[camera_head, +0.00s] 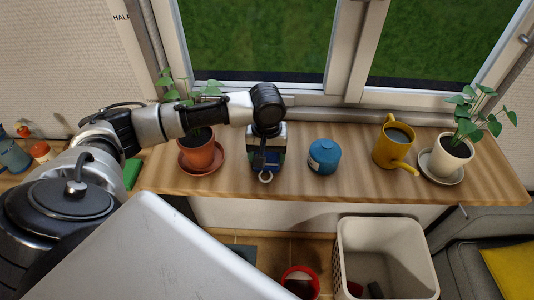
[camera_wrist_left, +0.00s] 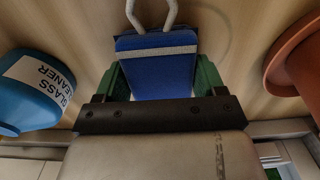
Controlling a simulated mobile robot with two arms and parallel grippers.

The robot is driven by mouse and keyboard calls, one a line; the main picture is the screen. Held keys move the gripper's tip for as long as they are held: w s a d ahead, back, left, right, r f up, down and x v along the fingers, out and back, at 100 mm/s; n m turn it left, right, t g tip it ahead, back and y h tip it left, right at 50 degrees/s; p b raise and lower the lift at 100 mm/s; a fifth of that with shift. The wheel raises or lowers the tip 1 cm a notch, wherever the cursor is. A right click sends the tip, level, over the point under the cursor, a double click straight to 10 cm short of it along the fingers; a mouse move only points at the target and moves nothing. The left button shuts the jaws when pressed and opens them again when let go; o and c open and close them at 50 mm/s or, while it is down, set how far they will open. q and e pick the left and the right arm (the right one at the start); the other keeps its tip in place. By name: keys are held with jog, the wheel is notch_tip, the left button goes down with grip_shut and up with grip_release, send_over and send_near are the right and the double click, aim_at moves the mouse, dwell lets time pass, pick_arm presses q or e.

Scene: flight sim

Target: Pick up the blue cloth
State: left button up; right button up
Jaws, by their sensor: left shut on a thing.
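The blue cloth (camera_wrist_left: 155,78) is a folded blue pad with a pale grey band and a white loop at its end. In the left wrist view it sits between the two green fingertips of my left gripper (camera_wrist_left: 157,84), which is shut on it. In the head view my left gripper (camera_head: 265,158) points down over the wooden sill, and only a little of the cloth and its loop show below it. I cannot tell whether the cloth touches the sill. My right gripper is not in view.
A blue glass cleaner bottle (camera_head: 323,157) stands right of the gripper. A terracotta potted plant (camera_head: 200,155) stands close on the left. A yellow watering can (camera_head: 388,148) and a white potted plant (camera_head: 450,158) are farther right. A white bin (camera_head: 388,235) is below the sill.

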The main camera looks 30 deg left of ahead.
pick_arm(q)
jog(key=shift+c, duration=0.7)
jog(key=shift+r, duration=0.1)
notch_tip(320, 180, up, 4)
jog(key=w+d+r, duration=0.1)
jog(key=d+r, duration=0.6)
jog(key=d, duration=0.4)
jog(key=shift+d+b, duration=0.35)
jog(key=shift+b, duration=0.05)
jog(key=shift+f, duration=0.1)
